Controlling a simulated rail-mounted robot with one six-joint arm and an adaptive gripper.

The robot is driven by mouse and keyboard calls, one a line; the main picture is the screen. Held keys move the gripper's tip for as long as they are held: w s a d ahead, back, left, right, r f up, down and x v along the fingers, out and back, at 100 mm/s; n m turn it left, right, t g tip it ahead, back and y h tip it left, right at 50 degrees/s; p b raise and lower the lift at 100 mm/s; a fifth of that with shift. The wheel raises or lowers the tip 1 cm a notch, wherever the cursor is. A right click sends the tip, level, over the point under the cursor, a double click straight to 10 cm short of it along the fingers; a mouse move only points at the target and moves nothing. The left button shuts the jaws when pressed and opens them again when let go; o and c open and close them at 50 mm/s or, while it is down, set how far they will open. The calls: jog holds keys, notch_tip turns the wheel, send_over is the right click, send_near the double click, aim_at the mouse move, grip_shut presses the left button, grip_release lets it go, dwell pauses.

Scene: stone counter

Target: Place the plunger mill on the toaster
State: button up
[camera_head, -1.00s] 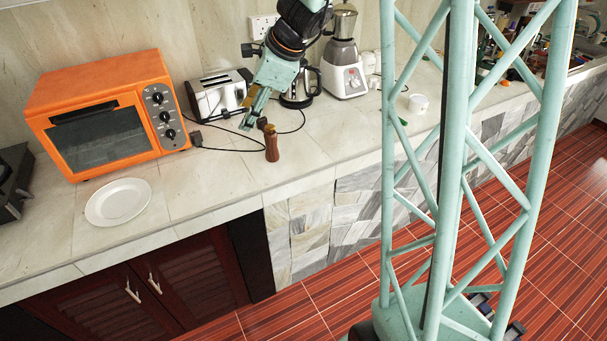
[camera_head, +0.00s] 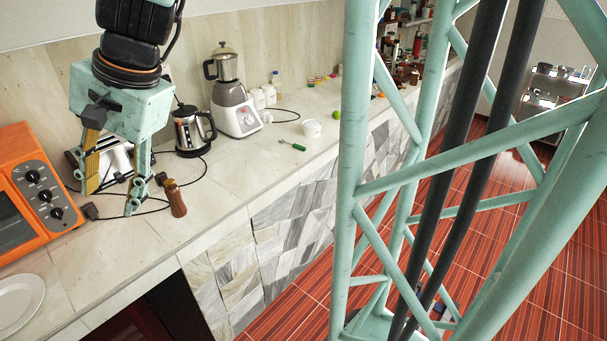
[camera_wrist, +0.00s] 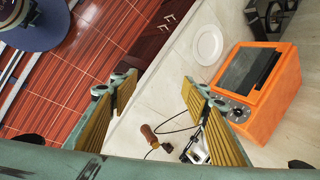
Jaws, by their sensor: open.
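The plunger mill (camera_head: 175,199) is a small brown wooden bottle shape standing upright on the counter near its front edge. It also shows in the wrist view (camera_wrist: 150,136), beyond the fingertips. The toaster (camera_head: 116,160), silver and black, stands behind my gripper against the wall, partly hidden by the fingers. In the wrist view the toaster (camera_wrist: 195,153) is largely covered by a finger. My gripper (camera_head: 112,203) is open and empty, pointing down, to the left of the mill in the head view and apart from it. Its yellow-padded fingers are wide apart in the wrist view (camera_wrist: 160,84).
An orange oven (camera_head: 35,190) stands left of the toaster, with a white plate (camera_head: 18,303) before it. A kettle (camera_head: 190,132) and a blender (camera_head: 232,95) stand to the right. Black cords lie around the mill. The counter right of the mill is mostly clear.

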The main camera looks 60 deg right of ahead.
jog(key=s+r+n+h, duration=0.1)
jog(key=s+n, duration=0.5)
jog(key=s, duration=0.7)
jog(key=s+r+n+h, duration=0.2)
jog(key=s+n, duration=0.5)
jog(key=s, duration=0.6)
jog(key=shift+s+d+r, duration=0.2)
jog(key=shift+d+r, duration=0.1)
jog(key=shift+r, duration=0.55)
jog(key=shift+f, duration=0.1)
